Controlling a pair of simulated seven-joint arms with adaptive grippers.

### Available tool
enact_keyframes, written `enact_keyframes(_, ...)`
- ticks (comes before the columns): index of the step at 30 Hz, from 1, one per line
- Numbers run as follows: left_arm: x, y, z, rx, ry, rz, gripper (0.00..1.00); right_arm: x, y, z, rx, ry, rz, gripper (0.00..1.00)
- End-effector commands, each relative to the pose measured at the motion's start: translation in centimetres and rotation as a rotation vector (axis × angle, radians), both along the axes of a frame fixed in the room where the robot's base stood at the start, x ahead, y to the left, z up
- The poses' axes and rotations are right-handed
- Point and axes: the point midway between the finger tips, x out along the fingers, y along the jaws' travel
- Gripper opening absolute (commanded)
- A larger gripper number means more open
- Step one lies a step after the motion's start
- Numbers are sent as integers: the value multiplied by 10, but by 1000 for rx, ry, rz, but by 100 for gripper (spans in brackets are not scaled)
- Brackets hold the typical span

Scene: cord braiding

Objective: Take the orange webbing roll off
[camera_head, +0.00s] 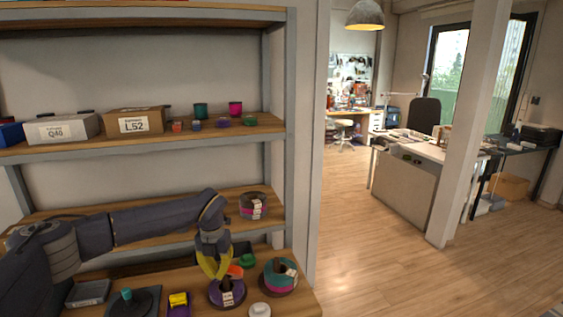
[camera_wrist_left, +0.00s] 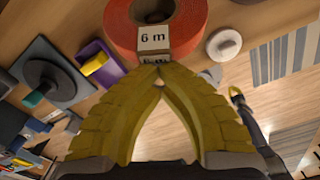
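The orange webbing roll (camera_wrist_left: 188,24) lies flat at the top of the left wrist view. It has a dark centre and a white "6 m" label on its near edge. In the head view a roll with a white label (camera_head: 227,297) sits below my left gripper, but its side looks purple there, so I cannot tell its colour surely. My left gripper (camera_head: 222,276) points down over it with yellow fingers. In the left wrist view the fingertips (camera_wrist_left: 158,68) meet just below the label. I see nothing between them.
A teal and magenta roll (camera_head: 277,278) stands right of the labelled roll. A white disc (camera_head: 260,310) lies in front. A purple tray with a yellow block (camera_head: 178,299) and a dark stand (camera_head: 143,303) are left. Another roll (camera_head: 253,206) is on the shelf above.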

Motion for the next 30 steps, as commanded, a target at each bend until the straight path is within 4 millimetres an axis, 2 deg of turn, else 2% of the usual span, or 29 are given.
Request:
enact_keyframes(10,-1,0,1,-1,3,0,0,0,0,0,0,0,0,0)
enact_keyframes(16,-1,-1,1,-1,3,0,22,0,0,0,0,0,0,0)
enact_keyframes(21,-1,-1,1,-2,4,-1,22,0,0,0,0,0,0,0)
enact_keyframes(22,-2,-1,1,-1,4,0,29,0,0,0,0,0,0,0)
enact_keyframes(25,-2,-1,1,-1,4,0,41,0,0,0,0,0,0,0)
enact_keyframes(30,-1,-1,1,-1,4,-1,42,0,0,0,0,0,0,0)
